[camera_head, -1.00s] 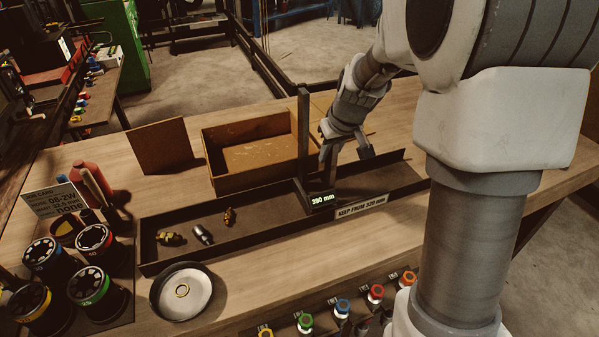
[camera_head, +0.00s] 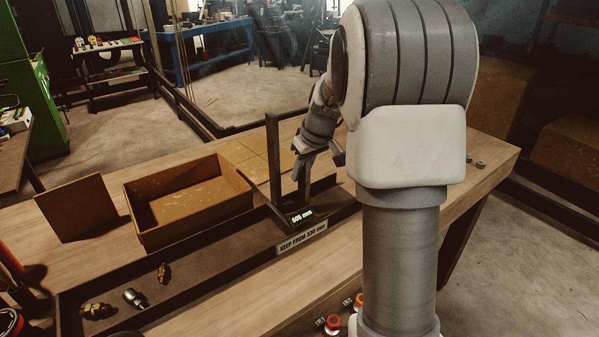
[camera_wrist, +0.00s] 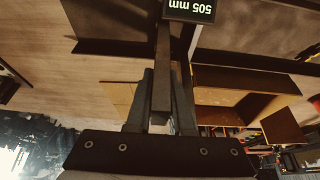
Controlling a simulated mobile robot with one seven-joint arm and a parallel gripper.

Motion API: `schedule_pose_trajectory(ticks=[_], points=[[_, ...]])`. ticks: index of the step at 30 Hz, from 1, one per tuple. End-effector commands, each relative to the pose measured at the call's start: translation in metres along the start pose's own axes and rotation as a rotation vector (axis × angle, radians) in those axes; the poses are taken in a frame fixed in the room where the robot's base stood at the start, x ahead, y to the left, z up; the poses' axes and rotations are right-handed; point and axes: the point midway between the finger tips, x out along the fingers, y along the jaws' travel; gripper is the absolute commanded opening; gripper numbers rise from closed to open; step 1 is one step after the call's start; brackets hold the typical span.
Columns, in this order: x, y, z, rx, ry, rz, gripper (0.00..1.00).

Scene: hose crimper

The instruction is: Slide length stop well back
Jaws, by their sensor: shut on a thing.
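The length stop is a dark slide with a tall upright post (camera_head: 274,165) and a small display (camera_head: 302,217) reading 505 mm. It sits in the long dark trough (camera_head: 215,262) on the bench. In the wrist view the display (camera_wrist: 190,9) stands at the top and reads 505 mm. My gripper (camera_head: 309,168) is beside the tall post, over the trough. In the wrist view my gripper (camera_wrist: 161,95) has its fingers on both sides of a dark upright bar of the stop and is shut on it. The exact contact is partly hidden in the head view.
An open brown box (camera_head: 187,200) and an upright brown panel (camera_head: 76,208) stand behind the trough. Brass fittings (camera_head: 96,310) lie in its left part.

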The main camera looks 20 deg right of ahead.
Motion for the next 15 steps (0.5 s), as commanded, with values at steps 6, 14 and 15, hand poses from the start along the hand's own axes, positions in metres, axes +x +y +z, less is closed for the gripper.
schedule_pose_trajectory(ticks=[6, 14, 15], points=[[-0.0004, -0.0002, -0.0002, 0.0, 0.0, 0.0, 0.5], [-0.0003, -0.0006, -0.0003, -0.001, 0.0, 0.0, 0.5], [-0.0011, -0.0006, -0.0003, -0.001, 0.0, 0.0, 0.5]])
